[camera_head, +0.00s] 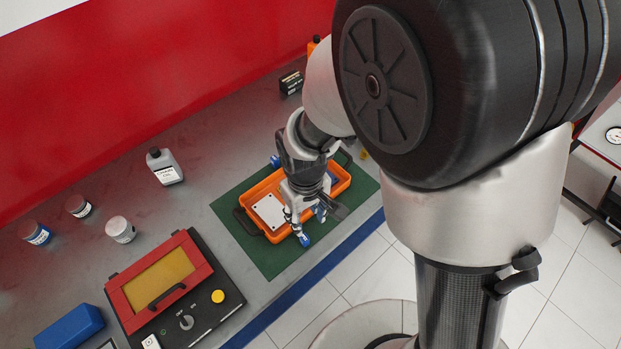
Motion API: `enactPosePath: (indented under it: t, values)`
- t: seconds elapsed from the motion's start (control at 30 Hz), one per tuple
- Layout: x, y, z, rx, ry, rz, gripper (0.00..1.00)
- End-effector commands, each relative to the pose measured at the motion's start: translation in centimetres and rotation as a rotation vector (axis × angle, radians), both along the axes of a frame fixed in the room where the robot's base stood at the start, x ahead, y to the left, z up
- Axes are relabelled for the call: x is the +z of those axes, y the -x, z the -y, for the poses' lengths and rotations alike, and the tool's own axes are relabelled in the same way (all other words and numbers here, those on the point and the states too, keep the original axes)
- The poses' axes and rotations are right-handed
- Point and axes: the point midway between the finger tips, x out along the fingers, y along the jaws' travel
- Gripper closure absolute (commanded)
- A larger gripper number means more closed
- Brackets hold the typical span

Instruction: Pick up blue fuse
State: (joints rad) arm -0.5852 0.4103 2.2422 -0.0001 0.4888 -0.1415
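My gripper (312,210) points down over an orange tray (250,200) on the green mat. A small blue piece (303,239), which may be the blue fuse, shows just below the fingers at the tray's near rim. I cannot tell whether it touches the fingers. Another blue bit (320,214) shows between the finger parts, partly hidden. A further blue piece (275,161) shows at the tray's far side. The fingers are small and overlap the tray, so their opening is unclear.
A white plate (268,212) lies in the tray. The green mat (283,262) is on a grey bench. A red-lidded control box (165,290), a blue box (70,327), a white bottle (165,167) and several jars stand to the left. A black box (291,82) stands behind.

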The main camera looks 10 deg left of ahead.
Motion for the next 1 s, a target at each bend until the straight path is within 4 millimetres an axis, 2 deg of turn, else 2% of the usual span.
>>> enactPosePath:
  t: [0.03, 0.3, 0.43, 0.67, 1.0]
  values:
    - [-1.7, 0.1, 0.1, -0.001, 0.003, -0.005, 0.60]
    - [-7.3, 0.1, 0.1, -0.002, 0.002, -0.004, 0.60]
    - [-8.9, 0.0, 0.0, -0.002, 0.001, -0.001, 0.60]
    - [-9.9, -0.1, -0.1, -0.002, 0.000, 0.000, 0.60]
    - [-14.5, -0.2, -0.5, -0.003, 0.001, -0.001, 0.60]
